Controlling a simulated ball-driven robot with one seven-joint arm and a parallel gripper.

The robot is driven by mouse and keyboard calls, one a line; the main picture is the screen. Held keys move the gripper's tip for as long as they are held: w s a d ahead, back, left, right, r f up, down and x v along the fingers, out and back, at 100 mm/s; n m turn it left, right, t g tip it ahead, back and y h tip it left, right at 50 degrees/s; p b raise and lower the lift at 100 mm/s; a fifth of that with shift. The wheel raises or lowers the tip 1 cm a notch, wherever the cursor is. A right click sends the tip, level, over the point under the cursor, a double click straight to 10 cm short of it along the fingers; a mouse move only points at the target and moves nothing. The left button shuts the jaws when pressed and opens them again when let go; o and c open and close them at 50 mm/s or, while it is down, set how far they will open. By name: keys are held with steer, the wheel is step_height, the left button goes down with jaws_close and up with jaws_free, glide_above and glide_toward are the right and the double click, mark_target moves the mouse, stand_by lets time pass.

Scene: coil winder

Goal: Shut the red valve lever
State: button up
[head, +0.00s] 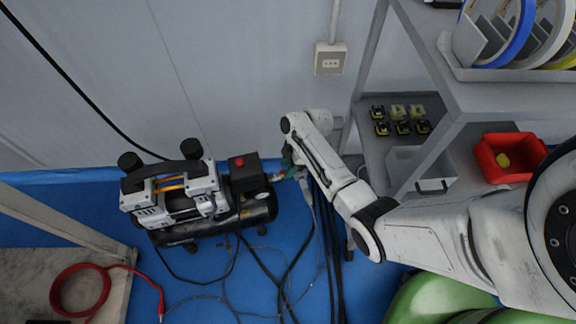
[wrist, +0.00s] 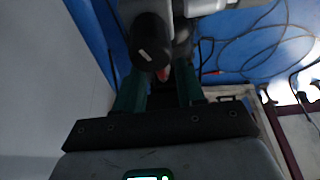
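The air compressor (head: 255,213) stands on the blue floor against the wall, with a black tank and grey motor heads. A small red part, likely the valve lever (head: 277,177), shows at the tank's right end, mostly hidden by my gripper (head: 289,163). In the wrist view the red tip of the lever (wrist: 163,74) shows beyond and between the green fingers of my gripper (wrist: 160,92), under a black round cap (wrist: 152,45). The fingers are apart, with nothing seen held between them. I cannot tell whether they touch the lever.
A red button (head: 239,162) tops the compressor's black box. Black cables (head: 325,230) run down the floor beside my gripper. A grey shelf (head: 480,98) with a red bin (head: 487,160) stands to the right. A red hose (head: 78,268) lies coiled at lower left.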

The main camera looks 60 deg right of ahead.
jaws_close()
steer(key=shift+s+r, duration=0.1)
stand_by(0.3)
steer(key=a+m+h+p, duration=0.6)
steer(key=m+p, duration=0.1)
steer(key=m, duration=1.1)
steer(key=shift+s+t+p, duration=0.15)
steer(key=shift+t+p, duration=0.15)
steer(key=shift+a, duration=0.1)
stand_by(0.3)
